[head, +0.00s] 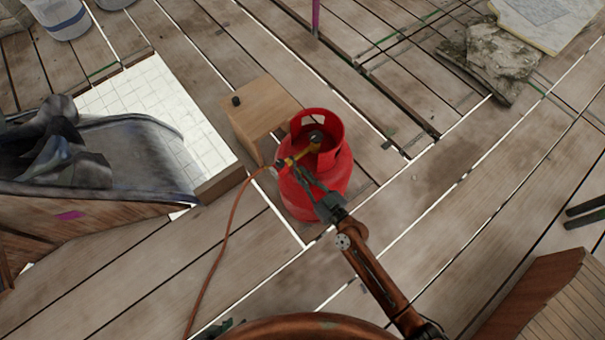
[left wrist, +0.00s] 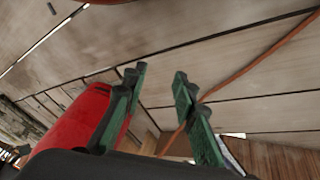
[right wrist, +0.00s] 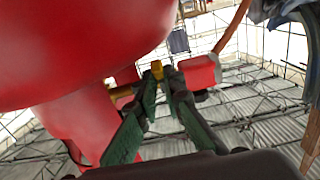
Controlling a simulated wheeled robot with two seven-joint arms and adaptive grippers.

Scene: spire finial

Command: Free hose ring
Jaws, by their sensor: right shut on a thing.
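A red gas cylinder (head: 325,185) stands upright on the planks, with an orange-brown hose (head: 231,225) running from the fitting at its top. The fitting has a yellow ring (right wrist: 157,70) beside a red block (right wrist: 203,70) at the hose end.
A small wooden box (head: 258,108) with a dark knob stands behind the cylinder. A dark tub-like thing (head: 110,160) is at the left, near a white tiled patch (head: 160,110). Stone slabs (head: 495,55) lie at the back right. Planks right of the cylinder are clear.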

